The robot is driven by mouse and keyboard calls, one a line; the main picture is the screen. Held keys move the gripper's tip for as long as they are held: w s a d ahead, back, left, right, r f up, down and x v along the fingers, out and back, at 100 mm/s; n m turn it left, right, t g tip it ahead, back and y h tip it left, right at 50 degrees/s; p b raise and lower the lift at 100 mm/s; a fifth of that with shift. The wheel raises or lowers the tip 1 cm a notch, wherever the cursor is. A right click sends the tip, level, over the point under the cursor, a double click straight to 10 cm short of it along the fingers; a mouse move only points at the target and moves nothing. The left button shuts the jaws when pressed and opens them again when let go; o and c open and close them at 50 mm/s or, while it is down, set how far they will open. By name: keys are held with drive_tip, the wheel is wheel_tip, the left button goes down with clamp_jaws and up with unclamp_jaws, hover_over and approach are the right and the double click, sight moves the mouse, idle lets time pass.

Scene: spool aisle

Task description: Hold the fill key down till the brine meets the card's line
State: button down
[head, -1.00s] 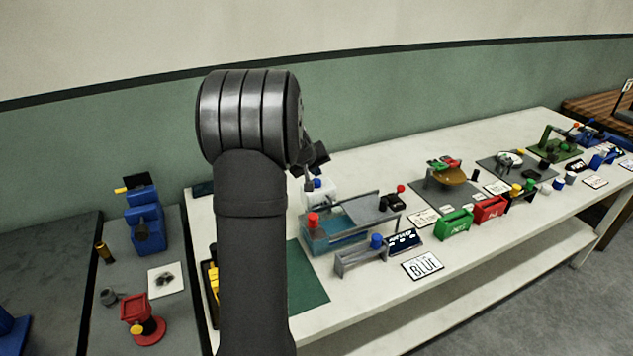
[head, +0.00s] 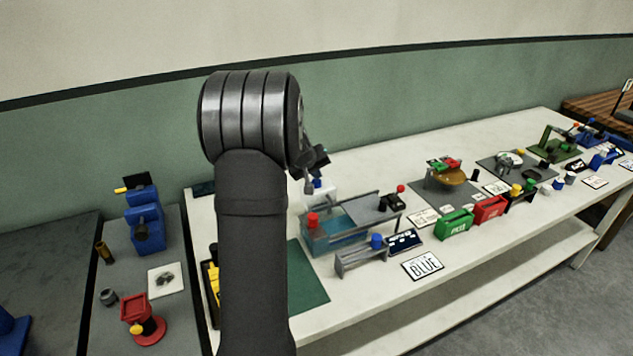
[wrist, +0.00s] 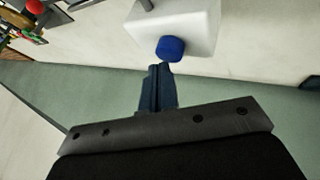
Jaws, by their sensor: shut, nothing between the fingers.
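My gripper (wrist: 160,70) is shut and empty. In the wrist view its fingertips are right by the blue key (wrist: 170,48) on a white block (wrist: 196,22); I cannot tell whether they touch it. In the head view the blue key (head: 318,183) shows just beside the fingertips, and my arm partly hides the white block (head: 325,194). A clear tank (head: 342,240) with teal liquid stands in front of the block. A white card reading BLUE (head: 423,265) lies near the table's front edge. The liquid's level against any line is too small to read.
A red knob (head: 313,219) sits at the tank's left end. A grey rack with a blue knob (head: 376,241) stands in front of the tank. Green (head: 455,224) and red (head: 489,208) boxes stand to the right.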

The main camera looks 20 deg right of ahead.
sight(316, 182)
drive_tip(key=shift+f, duration=0.6)
idle(1.5)
drive_tip(key=shift+r, duration=0.15)
idle(1.8)
drive_tip(key=shift+r, duration=0.85)
drive_tip(key=shift+r, duration=2.5)
drive_tip(key=shift+f, duration=0.1)
drive_tip(key=shift+r, duration=2)
